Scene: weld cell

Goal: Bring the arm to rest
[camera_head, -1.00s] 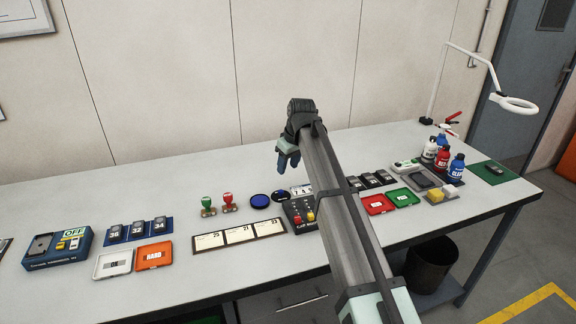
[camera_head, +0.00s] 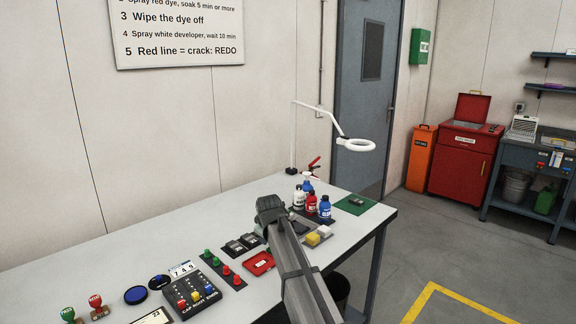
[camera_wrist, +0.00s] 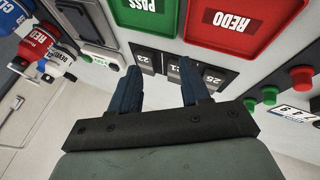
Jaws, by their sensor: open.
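My arm reaches over the bench (camera_head: 110,252) in the head view. Its end (camera_head: 268,204) is above the back right part of the bench, and my fingers are hidden there. In the wrist view my gripper (camera_wrist: 157,78) has two dark blue fingers, apart, with nothing between them. Dark numbered blocks (camera_wrist: 176,64) in a row show beyond the fingertips. A green PASS tray (camera_wrist: 145,14) and a red REDO tray (camera_wrist: 238,24) lie past the row.
Bottles (camera_head: 311,204) and a white ring lamp (camera_head: 356,144) stand at the bench's right end. Open floor (camera_head: 440,265) is right of the bench.

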